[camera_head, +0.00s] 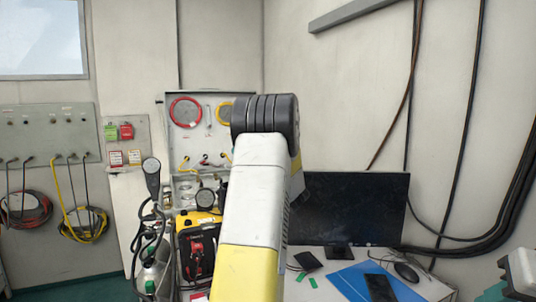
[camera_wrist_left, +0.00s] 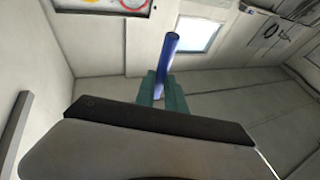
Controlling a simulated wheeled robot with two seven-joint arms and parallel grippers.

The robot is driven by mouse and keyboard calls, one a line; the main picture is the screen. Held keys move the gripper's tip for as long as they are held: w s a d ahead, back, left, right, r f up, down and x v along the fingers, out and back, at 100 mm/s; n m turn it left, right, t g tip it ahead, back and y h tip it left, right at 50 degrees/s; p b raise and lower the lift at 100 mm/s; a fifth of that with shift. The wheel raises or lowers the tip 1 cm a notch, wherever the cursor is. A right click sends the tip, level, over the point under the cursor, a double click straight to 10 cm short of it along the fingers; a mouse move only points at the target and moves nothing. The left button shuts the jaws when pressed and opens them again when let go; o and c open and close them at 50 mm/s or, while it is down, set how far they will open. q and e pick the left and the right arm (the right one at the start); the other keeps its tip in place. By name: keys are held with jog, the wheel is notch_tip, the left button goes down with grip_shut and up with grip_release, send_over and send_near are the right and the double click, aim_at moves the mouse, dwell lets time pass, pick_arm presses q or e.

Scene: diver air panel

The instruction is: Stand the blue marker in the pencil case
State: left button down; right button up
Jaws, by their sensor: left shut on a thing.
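The blue marker (camera_wrist_left: 168,55) shows in the left wrist view, sticking out beyond the teal fingers of my left gripper (camera_wrist_left: 161,92). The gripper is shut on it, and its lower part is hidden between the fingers. In the head view my raised arm fills the middle; the left gripper and marker are not visible there. What looks like my right gripper (camera_head: 494,291) is cut off at the lower right edge, and its jaw opening cannot be made out. I cannot make out the pencil case in either view.
A desk holds a black monitor (camera_head: 346,208), a blue mat (camera_head: 348,276) with a dark flat object (camera_head: 380,288), and a mouse (camera_head: 406,272). A small black object (camera_head: 308,261) lies near my arm. An air panel (camera_head: 190,130) and a yellow-black case (camera_head: 182,222) stand left of it.

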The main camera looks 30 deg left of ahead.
pick_arm(q)
jog(key=shift+w+a+f, duration=0.15)
jog(key=shift+f, duration=1.1)
jog(key=shift+w+a+f, duration=0.15)
jog(key=shift+f, duration=1.05)
jog(key=shift+d+f, duration=0.1)
jog(key=shift+f, duration=2.7)
dwell(0.5)
jog(key=c, duration=1.3)
grip_release()
jog(key=shift+r, duration=4.55)
